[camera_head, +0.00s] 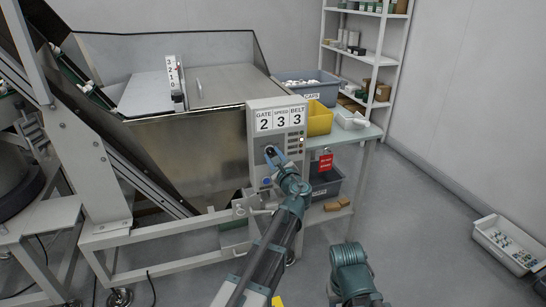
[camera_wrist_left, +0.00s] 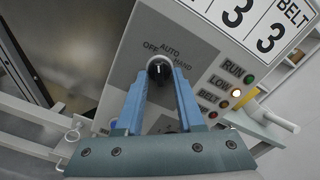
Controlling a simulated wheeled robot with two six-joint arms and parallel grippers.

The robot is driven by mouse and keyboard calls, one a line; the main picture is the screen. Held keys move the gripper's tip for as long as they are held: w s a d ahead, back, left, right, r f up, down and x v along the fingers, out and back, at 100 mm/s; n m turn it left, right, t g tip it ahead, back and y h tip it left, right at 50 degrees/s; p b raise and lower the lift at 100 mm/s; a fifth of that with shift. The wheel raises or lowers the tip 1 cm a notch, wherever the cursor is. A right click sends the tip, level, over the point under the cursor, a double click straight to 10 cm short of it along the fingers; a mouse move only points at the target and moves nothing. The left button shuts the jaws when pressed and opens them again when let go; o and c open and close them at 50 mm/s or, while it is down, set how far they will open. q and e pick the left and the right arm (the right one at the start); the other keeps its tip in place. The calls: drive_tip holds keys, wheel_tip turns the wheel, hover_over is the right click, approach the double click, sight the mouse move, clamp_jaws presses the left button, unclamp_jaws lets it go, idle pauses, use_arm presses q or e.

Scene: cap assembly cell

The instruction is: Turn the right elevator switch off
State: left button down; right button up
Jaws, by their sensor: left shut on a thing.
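The switch is a round black knob (camera_wrist_left: 159,70) with a pale pointer mark, on a grey control panel (camera_wrist_left: 125,68). The labels OFF, AUTO and HAND stand around it. The pointer faces roughly up in the left wrist view; I cannot tell which label it meets. My left gripper (camera_wrist_left: 160,82) has its two blue fingers shut on the knob, one on each side. In the head view my left gripper (camera_head: 273,155) reaches the panel box (camera_head: 258,134) and hides most of the knob. Part of my right arm shows at the bottom, but its gripper is not visible.
Beside the knob are RUN, LOW and BELT lamps; the LOW lamp (camera_wrist_left: 236,93) glows. Number cards (camera_head: 279,119) read GATE 2, SPEED 3, BELT 3. A metal hopper (camera_head: 185,150) stands left. A table (camera_head: 366,133) with yellow (camera_head: 319,121) and grey bins (camera_head: 322,90) stands right.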

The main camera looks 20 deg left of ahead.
use_arm(q)
drive_tip(key=shift+n, duration=1.1)
drive_tip(key=c, duration=0.5)
unclamp_jaws()
drive_tip(key=v, duration=1.3)
drive_tip(key=shift+s+d, duration=0.3)
